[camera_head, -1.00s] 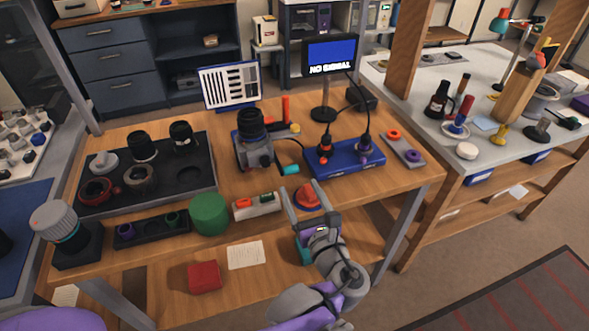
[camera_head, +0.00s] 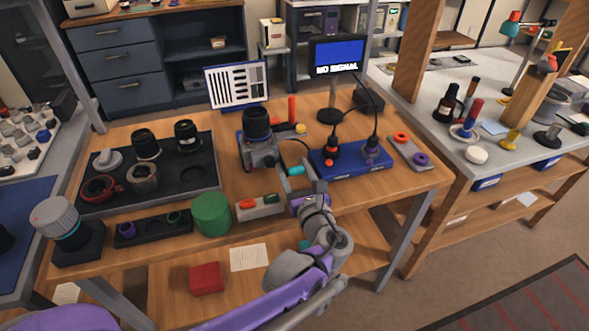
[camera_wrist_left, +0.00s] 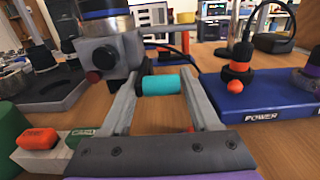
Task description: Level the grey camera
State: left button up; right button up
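The grey camera (camera_head: 262,156) stands on a stand on the wooden workbench, with a black lens (camera_head: 256,123) pointing up. In the left wrist view the camera body (camera_wrist_left: 110,52) is at upper left and looks slightly tilted. A teal cylindrical handle (camera_head: 297,170) sticks out at the camera's right side. My left gripper (camera_head: 295,167) is at this handle. In the left wrist view its two fingers are apart, with the teal handle (camera_wrist_left: 161,84) between their tips; I cannot tell whether they touch it. My right gripper is not in view.
A blue power box (camera_head: 345,160) with plugs stands right of the handle. A green cylinder (camera_head: 211,213) and a grey block with coloured buttons (camera_head: 259,206) are at the front. A black tray (camera_head: 207,170) with lens parts is left. A monitor (camera_head: 336,57) reads NO SIGNAL.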

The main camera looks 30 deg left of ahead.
pick_arm(q)
jog(key=shift+d, duration=0.1)
grip_shut()
jog(key=shift+w, duration=0.1)
